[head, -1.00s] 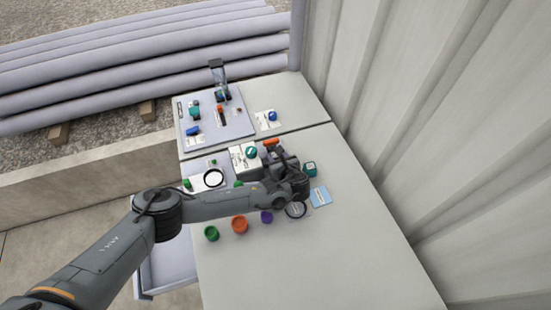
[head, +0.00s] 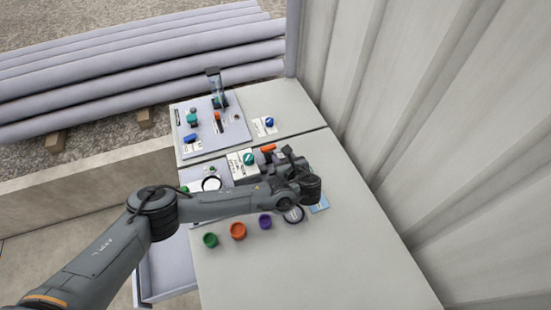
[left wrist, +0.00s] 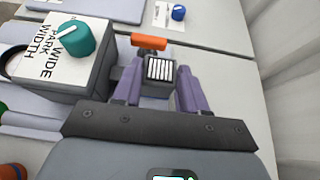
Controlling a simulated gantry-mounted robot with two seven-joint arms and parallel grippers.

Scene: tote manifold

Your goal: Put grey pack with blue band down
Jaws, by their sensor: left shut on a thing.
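A small grey pack (left wrist: 160,72) with a black-and-white striped label sits between the fingers of my left gripper (left wrist: 159,82) in the left wrist view. No blue band shows on the side I see. The left gripper is shut on the pack, with one purple-grey finger on each side. In the head view the left gripper (head: 284,158) is over the grey bench (head: 340,240), and its body hides the pack. I cannot tell whether the pack touches the bench. My right gripper is not in view.
A white box with a teal knob (left wrist: 75,38) stands close left of the gripper. An orange bar (left wrist: 149,42) lies just beyond the pack. Green (head: 210,240), orange (head: 238,231) and purple (head: 265,222) caps stand nearer. The bench's right side is clear.

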